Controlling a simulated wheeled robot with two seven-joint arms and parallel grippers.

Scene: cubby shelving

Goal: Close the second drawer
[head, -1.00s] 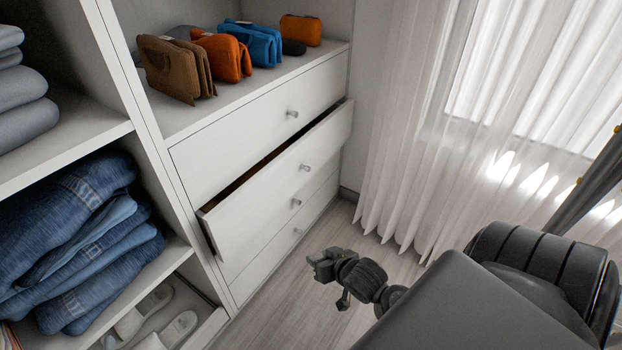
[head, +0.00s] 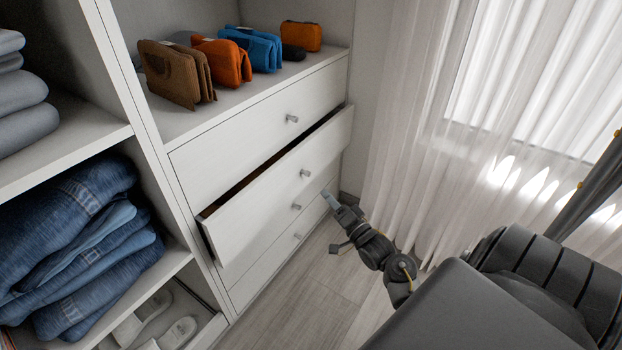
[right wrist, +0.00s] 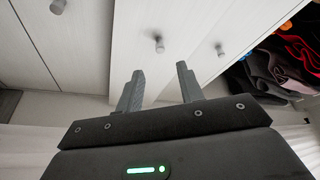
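The second drawer (head: 268,203) from the top is white with a small round knob (head: 305,173). It is pulled partly out, with a dark gap along its top edge. Its front and knob also show in the right wrist view (right wrist: 150,65). My right gripper (head: 328,197) is low, in front of the drawer unit and to the right of the knob. In the right wrist view its two fingers (right wrist: 160,80) are spread and empty, pointing at the drawer fronts. I cannot tell whether they touch. My left gripper is not in view.
The top drawer (head: 245,120) and lower drawers look shut. Bags (head: 175,72) stand on top of the unit. Folded jeans (head: 85,235) and slippers (head: 180,330) fill the left cubbies. A white curtain (head: 420,150) hangs at the right. The floor (head: 290,315) in front is clear.

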